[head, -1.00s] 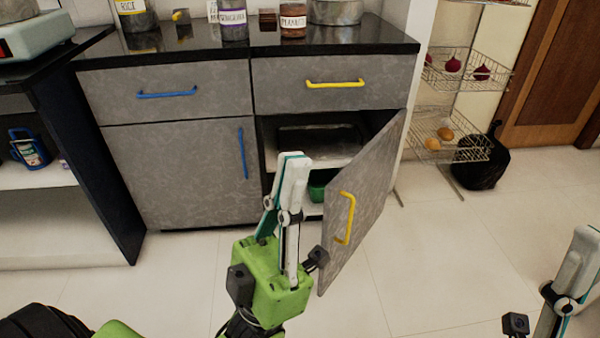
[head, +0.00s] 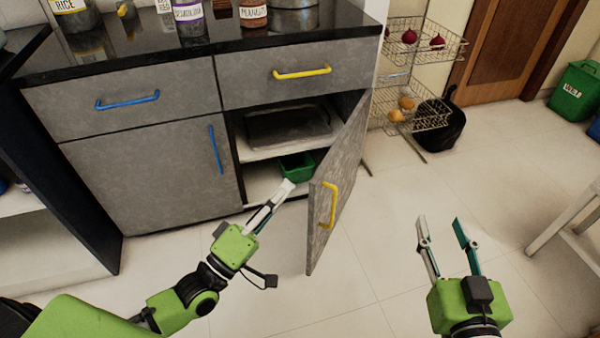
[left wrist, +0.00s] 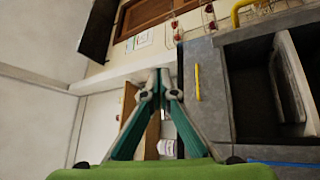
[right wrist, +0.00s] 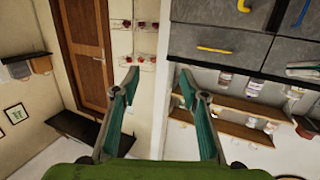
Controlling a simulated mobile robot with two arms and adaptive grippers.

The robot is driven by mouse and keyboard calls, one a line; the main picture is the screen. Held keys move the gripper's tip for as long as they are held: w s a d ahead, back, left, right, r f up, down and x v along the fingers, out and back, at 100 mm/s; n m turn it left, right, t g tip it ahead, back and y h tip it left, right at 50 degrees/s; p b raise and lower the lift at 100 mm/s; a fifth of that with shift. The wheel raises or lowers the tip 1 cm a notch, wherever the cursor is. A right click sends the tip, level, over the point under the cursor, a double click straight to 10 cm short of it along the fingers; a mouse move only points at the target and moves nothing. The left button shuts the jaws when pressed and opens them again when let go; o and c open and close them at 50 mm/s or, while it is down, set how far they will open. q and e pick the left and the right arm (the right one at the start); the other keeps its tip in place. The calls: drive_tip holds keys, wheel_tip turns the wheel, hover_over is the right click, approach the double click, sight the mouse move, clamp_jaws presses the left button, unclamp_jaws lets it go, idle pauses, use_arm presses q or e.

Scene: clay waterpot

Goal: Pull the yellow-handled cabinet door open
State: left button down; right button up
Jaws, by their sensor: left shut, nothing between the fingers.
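The yellow-handled cabinet door (head: 342,165) stands well open, hinged at its right side. Its yellow handle (head: 327,205) faces outward; in the left wrist view a yellow handle (left wrist: 197,82) shows on a grey panel right of the fingers. My left gripper (head: 286,188) is shut and empty, just left of the door's free edge, on the opening side. Whether it touches the door cannot be told. The left fingertips also show in the left wrist view (left wrist: 161,78). My right gripper (head: 440,221) is open and empty over the floor, right of the door.
Inside the cabinet are a tray (head: 290,127) on the shelf and a green container (head: 297,166) below. A yellow-handled drawer (head: 295,78) above is closed. The blue-handled door (head: 150,182) is closed. A wire rack (head: 415,115) stands right of the cabinet. Floor in front is clear.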

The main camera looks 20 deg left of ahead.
use_arm(q)
drive_tip(key=w+a+f+n+g+y+p, duration=0.2)
drive_tip(key=a+f+n+g, duration=0.15)
drive_tip(key=a+f, duration=0.4)
use_arm(e)
drive_tip(key=s+d+f+g+h, duration=0.25)
drive_tip(key=s+f+g, duration=0.3)
drive_tip(key=f, duration=0.35)
use_arm(q)
drive_tip(key=w+d+b, duration=0.1)
drive_tip(key=w+d, duration=0.7)
drive_tip(key=shift+w+d+f+n+b, duration=0.2)
drive_tip(key=shift+w+f+n+b, duration=0.15)
drive_tip(key=shift+n, duration=0.1)
use_arm(e)
drive_tip(key=w+a+r+t+y, duration=0.2)
drive_tip(key=w+r+t, duration=0.2)
drive_tip(key=r, duration=0.3)
drive_tip(key=shift+w+r, duration=0.2)
drive_tip(key=shift+w, duration=0.3)
use_arm(q)
drive_tip(key=shift+s, duration=0.1)
